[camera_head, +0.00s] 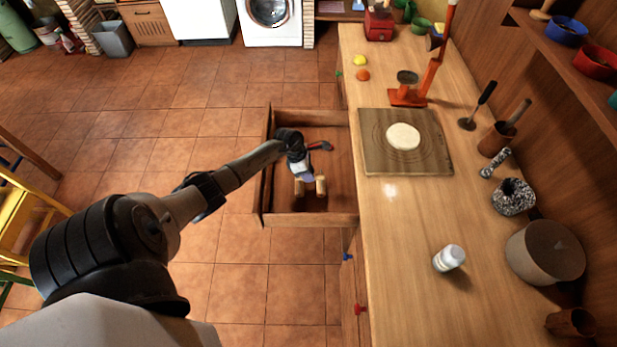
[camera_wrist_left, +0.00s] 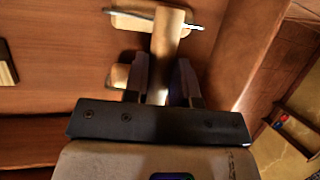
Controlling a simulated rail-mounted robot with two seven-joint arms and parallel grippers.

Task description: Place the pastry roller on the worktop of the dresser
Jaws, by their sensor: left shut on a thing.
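The pastry roller (camera_head: 320,186) is a light wooden tool inside the open drawer (camera_head: 308,219) of the dresser. My left gripper (camera_head: 307,180) reaches down into the drawer and is shut on it. In the left wrist view the fingers (camera_wrist_left: 163,85) close around its wooden handle (camera_wrist_left: 168,35), with a metal rod and a wooden roller across the far end. The drawer floor lies behind the roller; I cannot tell whether they touch. The dresser worktop (camera_head: 400,260) is the long wooden surface right of the drawer. My right gripper is not in view.
A board with dough (camera_head: 375,160) lies on the worktop beside the drawer. A white jar (camera_head: 448,258) stands nearer, with clear worktop between. A red-handled tool (camera_head: 320,146) lies in the drawer. A stone mortar, pot and orange press line the worktop.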

